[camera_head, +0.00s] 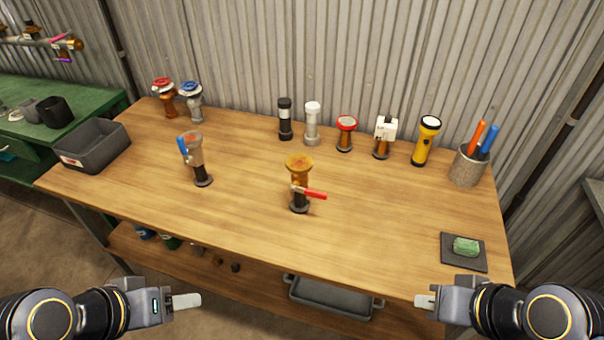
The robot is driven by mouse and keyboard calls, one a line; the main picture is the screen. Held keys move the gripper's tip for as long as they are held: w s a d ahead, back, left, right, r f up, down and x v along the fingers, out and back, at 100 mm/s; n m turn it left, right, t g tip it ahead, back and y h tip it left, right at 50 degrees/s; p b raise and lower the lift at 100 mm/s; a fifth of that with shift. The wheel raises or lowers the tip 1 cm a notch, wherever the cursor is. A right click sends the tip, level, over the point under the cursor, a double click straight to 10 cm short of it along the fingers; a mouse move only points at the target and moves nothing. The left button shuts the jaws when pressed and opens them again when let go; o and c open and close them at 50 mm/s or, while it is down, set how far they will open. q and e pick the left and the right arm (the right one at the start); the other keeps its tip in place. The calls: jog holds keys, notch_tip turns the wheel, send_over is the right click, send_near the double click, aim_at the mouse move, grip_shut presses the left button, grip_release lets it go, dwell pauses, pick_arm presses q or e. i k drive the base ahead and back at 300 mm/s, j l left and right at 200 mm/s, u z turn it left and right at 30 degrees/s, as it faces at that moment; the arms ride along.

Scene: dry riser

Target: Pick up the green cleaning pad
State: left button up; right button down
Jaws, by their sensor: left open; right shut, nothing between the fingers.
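The green cleaning pad (466,247) lies on a dark square mat (449,253) near the right front corner of the wooden table. My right gripper (426,301) is shut and empty, in front of the table's front edge, left of and nearer than the pad. My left gripper (188,301) is open and empty, in front of the table on the left side, far from the pad. Neither gripper touches anything.
A valve with a red lever (299,184) and one with a blue lever (195,159) stand mid-table. A yellow flashlight (426,141), a pen cup (467,166) and several fittings line the back. A grey bin (92,147) sits left. The table's front middle is clear.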

aim_at(462, 247)
jog(key=z, duration=1.45)
jog(key=i+l, duration=0.2)
jog(key=l, duration=0.15)
jog(key=i+l, duration=0.15)
jog(key=l, duration=0.2)
jog(key=i+l, duration=0.2)
jog(key=l, duration=0.15)
jog(key=i+l, duration=0.2)
jog(key=l, duration=0.15)
jog(key=i+l, duration=0.15)
jog(key=l, duration=0.2)
jog(key=l+u, duration=0.1)
jog(key=u, duration=0.3)
jog(key=i+l+u, duration=0.1)
jog(key=u, duration=0.35)
jog(key=l+u, duration=0.25)
jog(key=u, duration=0.15)
jog(key=l+u, duration=0.15)
jog(key=u, duration=0.25)
jog(key=l+u, duration=0.1)
jog(key=u, duration=1.35)
